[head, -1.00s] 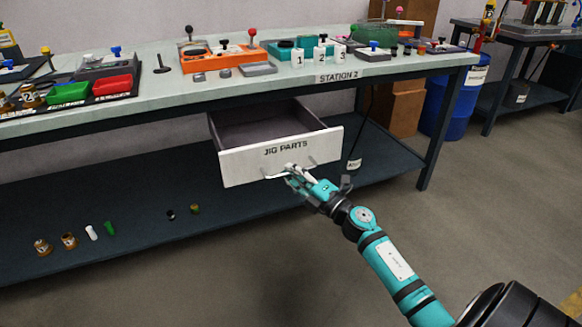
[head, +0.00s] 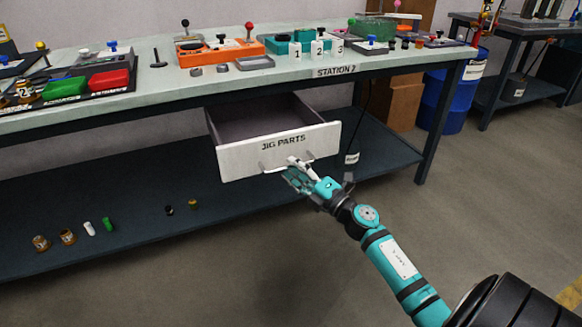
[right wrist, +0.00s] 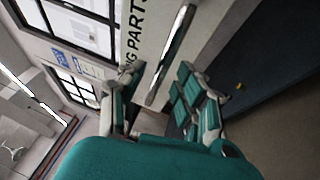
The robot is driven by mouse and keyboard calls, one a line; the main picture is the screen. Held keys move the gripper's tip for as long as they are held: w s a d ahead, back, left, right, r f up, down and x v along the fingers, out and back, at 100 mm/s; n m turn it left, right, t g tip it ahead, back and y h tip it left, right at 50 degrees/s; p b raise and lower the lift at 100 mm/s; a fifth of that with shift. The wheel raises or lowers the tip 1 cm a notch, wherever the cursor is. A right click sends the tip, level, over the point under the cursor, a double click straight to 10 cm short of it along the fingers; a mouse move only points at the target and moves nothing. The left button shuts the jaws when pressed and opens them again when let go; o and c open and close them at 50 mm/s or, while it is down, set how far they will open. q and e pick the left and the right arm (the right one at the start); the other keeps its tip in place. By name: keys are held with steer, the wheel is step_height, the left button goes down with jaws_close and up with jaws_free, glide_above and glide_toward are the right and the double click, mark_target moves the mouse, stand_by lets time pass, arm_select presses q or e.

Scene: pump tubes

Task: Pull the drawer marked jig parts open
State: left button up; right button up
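The white drawer marked JIG PARTS (head: 240,157) is pulled well out below the table in the head view, its grey inside showing. Its metal bar handle (head: 267,171) runs across the front; it also shows in the right wrist view (right wrist: 171,55). My right gripper (head: 291,170) is at the handle. Its fingers (right wrist: 155,108) are spread apart in the right wrist view, with the handle's near end between them and gaps beside it. Whether a finger touches the handle is unclear. My left gripper is out of view.
A dark lower shelf (head: 130,200) carries several small items. A blue barrel (head: 440,100) stands at right. The floor in front is clear.

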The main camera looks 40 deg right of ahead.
steer(key=v, duration=1)
steer(key=shift+s, duration=0.25)
